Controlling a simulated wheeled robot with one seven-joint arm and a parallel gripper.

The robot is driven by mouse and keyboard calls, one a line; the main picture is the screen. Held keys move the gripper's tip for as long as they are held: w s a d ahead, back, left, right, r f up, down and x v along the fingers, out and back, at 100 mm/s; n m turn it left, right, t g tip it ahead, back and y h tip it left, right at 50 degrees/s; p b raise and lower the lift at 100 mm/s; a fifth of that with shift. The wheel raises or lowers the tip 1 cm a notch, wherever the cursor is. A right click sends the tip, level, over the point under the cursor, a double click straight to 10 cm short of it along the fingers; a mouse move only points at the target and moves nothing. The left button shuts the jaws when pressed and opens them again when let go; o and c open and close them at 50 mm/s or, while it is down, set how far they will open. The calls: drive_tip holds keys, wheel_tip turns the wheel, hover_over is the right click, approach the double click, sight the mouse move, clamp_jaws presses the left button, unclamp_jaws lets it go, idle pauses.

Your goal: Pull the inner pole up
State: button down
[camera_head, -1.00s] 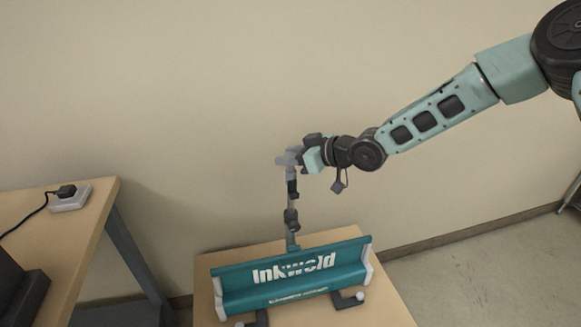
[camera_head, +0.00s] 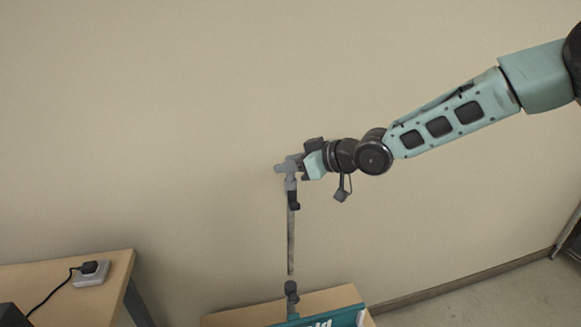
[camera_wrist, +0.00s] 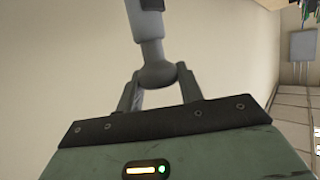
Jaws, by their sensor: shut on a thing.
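The slim grey inner pole (camera_head: 291,235) hangs upright in the head view, with a grey T-shaped top and a black clamp (camera_head: 293,200) near its upper end. My gripper (camera_head: 296,165) is shut on the top of the inner pole from the right. In the wrist view the grey pole part (camera_wrist: 152,50) shows between my two fingers (camera_wrist: 157,92). A dark collar (camera_head: 291,292) stands below on the teal Inkweld unit (camera_head: 345,317). The pole's lower end appears just above this collar, with a small gap between them. Most of the unit is cut off by the bottom edge.
The wooden table (camera_head: 248,316) under the unit is mostly out of view. A second wooden table (camera_head: 110,278) at left carries a power socket (camera_head: 91,273) with a black plug and cable. A plain wall (camera_head: 150,120) stands behind.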

drive_tip(key=shift+w+r, duration=0.1)
drive_tip(key=shift+r, duration=0.3)
drive_tip(key=c, duration=0.9)
unclamp_jaws()
drive_tip(key=shift+d, duration=0.1)
drive_tip(key=shift+s+d, duration=0.25)
drive_tip(key=shift+d, duration=0.05)
drive_tip(key=p+v, duration=0.1)
drive_tip(key=v, duration=1.5)
drive_tip(key=shift+s+d+r, duration=0.15)
drive_tip(key=shift+d+r, duration=0.05)
drive_tip(key=shift+r, duration=0.05)
